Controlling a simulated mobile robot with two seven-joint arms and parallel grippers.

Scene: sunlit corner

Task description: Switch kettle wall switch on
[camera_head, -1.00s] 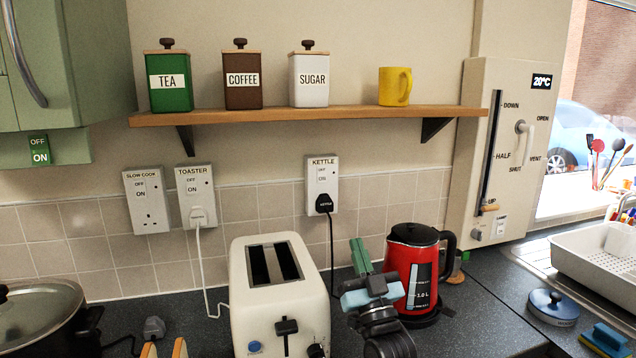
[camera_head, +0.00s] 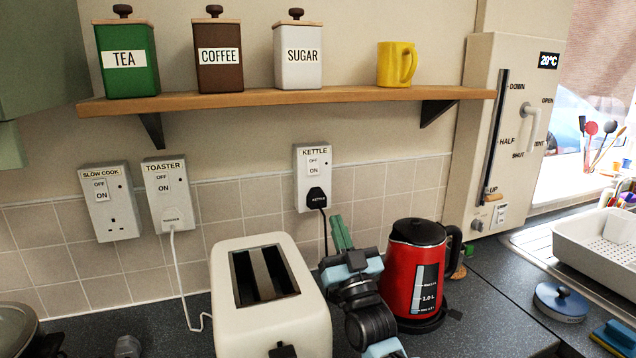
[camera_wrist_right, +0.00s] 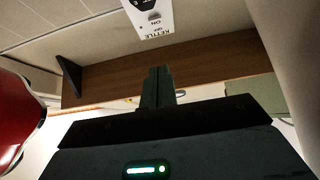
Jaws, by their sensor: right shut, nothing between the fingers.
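The kettle wall switch (camera_head: 313,166) is on the white socket plate labelled KETTLE on the tiled wall, with a black plug (camera_head: 316,198) below it. It also shows upside down at the top of the right wrist view (camera_wrist_right: 150,19). My right gripper (camera_head: 341,232), with green fingers, is shut and empty. In the head view it appears below and slightly right of the plate, between toaster and kettle. Its fingers (camera_wrist_right: 158,84) point toward the plate in the wrist view, with a gap between. The red kettle (camera_head: 411,276) stands right of the gripper. My left gripper is out of view.
A white toaster (camera_head: 268,318) stands close left of my right arm. A wooden shelf (camera_head: 300,98) with canisters and a yellow mug (camera_head: 396,64) runs above the switch. The slow cook (camera_head: 110,203) and toaster (camera_head: 168,195) sockets are to the left.

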